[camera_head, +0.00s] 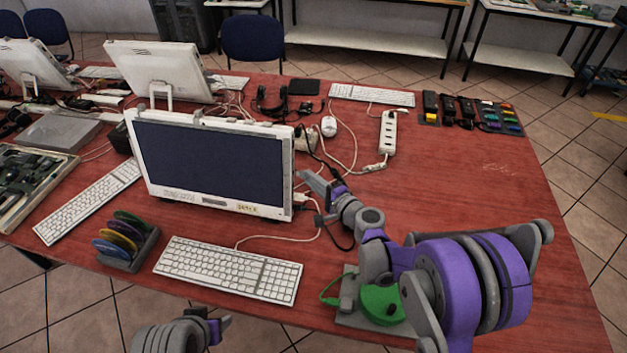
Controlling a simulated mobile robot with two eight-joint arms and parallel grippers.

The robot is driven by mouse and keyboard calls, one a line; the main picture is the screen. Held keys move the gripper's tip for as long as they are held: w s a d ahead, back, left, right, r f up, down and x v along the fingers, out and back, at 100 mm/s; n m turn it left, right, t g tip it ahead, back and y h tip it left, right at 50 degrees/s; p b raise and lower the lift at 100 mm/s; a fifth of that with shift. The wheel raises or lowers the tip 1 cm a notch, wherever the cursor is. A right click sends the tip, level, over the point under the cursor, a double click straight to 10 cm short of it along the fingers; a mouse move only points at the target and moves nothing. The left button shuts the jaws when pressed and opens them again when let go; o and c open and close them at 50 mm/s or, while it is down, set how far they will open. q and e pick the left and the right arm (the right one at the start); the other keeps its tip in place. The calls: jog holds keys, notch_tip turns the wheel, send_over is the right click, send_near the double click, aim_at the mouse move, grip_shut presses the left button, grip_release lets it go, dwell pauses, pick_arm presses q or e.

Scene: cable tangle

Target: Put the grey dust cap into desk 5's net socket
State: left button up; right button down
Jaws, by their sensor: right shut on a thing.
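The monitor (205,165) stands on the red table, with a small label on its lower right frame that is too small to read. My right gripper (318,196) is beside the monitor's right edge, among white and black cables. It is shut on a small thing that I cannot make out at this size. I cannot pick out the grey dust cap or the net socket; the side of the monitor is turned away and crowded by cables. My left gripper (222,325) shows only partly at the bottom edge, away from the monitor, and its fingers are unclear.
A white keyboard (228,268) lies before the monitor. A rack of coloured discs (128,242) stands left of it. A green cable reel (382,303) sits under my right arm. A power strip (387,133) and white mouse (329,126) lie behind.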

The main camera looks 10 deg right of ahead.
jog(key=shift+w+a, duration=0.3)
jog(key=shift+a, duration=0.6)
jog(key=c, duration=0.7)
grip_release()
jog(key=shift+a, duration=0.1)
jog(key=shift+s, duration=0.1)
jog(key=s+d+r+n+g+h, duration=0.1)
jog(key=s+d+n+g, duration=0.2)
jog(key=s, duration=0.9)
jog(key=s+d+n+g+h, duration=0.25)
jog(key=s+n, duration=0.35)
jog(key=s, duration=0.5)
jog(key=s+d+n+g+h, duration=0.1)
jog(key=s+d, duration=0.1)
jog(key=s, duration=0.2)
jog(key=s+d+f+n+g+h, duration=0.1)
jog(key=s+d+n+h, duration=0.1)
jog(key=s+d, duration=0.1)
jog(key=s+d+f+n+g+h, duration=0.1)
jog(key=s+d+h, duration=0.1)
jog(key=s, duration=0.3)
jog(key=shift+s+d+f+n, duration=0.15)
jog(key=shift+s+d+n, duration=0.2)
jog(key=shift+d, duration=0.1)
